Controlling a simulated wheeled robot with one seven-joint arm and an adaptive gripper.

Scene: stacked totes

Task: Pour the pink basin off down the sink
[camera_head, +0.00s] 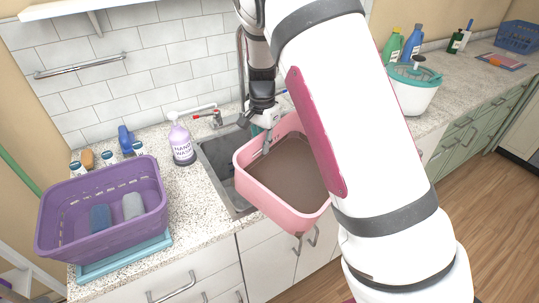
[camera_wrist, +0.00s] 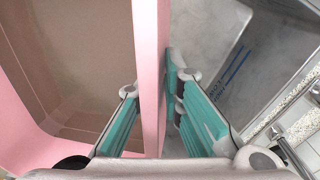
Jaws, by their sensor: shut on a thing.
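The pink basin (camera_head: 262,194) holds murky brown liquid and hangs over the right part of the sink and the counter's front edge in the head view. It looks about level. My gripper (camera_head: 266,144) is shut on its rear left wall. In the wrist view the teal finger pads of my gripper (camera_wrist: 158,115) stand on either side of the pink basin's wall (camera_wrist: 150,70). The grey metal sink (camera_head: 219,158) shows left of the basin, and its floor also shows in the wrist view (camera_wrist: 215,40). My arm hides the basin's right side.
A faucet (camera_head: 208,115) stands behind the sink, with a hand wash bottle (camera_head: 181,143) to its left. A purple basket (camera_head: 75,226) on a blue tray (camera_head: 125,257) sits on the left counter. A white and teal tub (camera_head: 412,95) and bottles stand at right.

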